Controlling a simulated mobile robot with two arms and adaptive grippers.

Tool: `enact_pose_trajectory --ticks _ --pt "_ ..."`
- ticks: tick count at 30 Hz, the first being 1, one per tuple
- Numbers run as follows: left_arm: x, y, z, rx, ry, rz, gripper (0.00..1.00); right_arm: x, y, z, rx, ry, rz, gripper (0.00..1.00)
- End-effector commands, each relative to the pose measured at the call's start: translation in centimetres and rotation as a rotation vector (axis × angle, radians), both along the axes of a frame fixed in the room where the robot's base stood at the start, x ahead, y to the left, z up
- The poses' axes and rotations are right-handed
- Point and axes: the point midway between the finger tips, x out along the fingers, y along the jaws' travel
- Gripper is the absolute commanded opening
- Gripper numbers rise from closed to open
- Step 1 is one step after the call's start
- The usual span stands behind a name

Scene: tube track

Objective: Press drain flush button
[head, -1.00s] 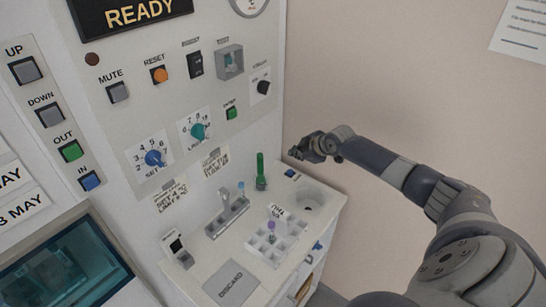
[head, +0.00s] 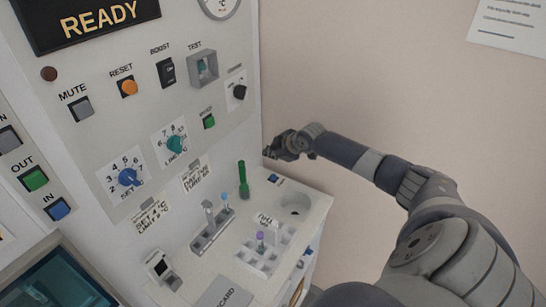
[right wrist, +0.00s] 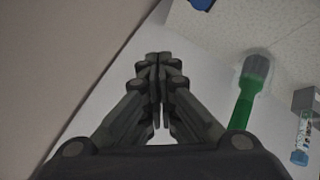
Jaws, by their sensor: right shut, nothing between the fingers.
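A small blue button (head: 274,179) sits on the back of the white counter, beside the round drain basin (head: 295,208); no label on it is readable. A blue piece, probably this button, shows at the top edge of the right wrist view (right wrist: 201,3). My right gripper (head: 268,153) is shut and empty, above and slightly left of the button near the panel's right edge, apart from it. Its closed fingers also show in the right wrist view (right wrist: 158,90). My left gripper is not in view.
A green tube-like tool (head: 243,180) stands upright left of the button. A grey holder (head: 212,232) and a white tube rack (head: 262,255) are on the counter. The control panel (head: 215,105) rises behind. Free space lies right of the counter.

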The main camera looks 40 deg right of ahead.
Motion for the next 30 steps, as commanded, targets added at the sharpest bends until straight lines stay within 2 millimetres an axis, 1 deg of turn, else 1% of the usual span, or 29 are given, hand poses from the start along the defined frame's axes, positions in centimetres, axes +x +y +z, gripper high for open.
enact_pose_trajectory --ticks 1,9,13,18,30 --pt "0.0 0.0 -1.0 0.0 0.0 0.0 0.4 0.0 0.0 -1.2 0.0 0.001 0.0 0.0" --pt "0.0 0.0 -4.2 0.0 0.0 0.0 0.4 0.0 0.0 -5.1 0.0 0.001 0.0 0.0" --pt "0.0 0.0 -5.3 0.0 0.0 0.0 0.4 0.0 0.0 -6.6 0.001 0.001 0.0 0.0" --pt "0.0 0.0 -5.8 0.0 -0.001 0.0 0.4 0.0 0.0 -7.4 0.001 0.0 -0.001 0.0" --pt "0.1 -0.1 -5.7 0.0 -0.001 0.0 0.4 0.0 0.0 -7.3 0.001 0.001 0.001 0.0"
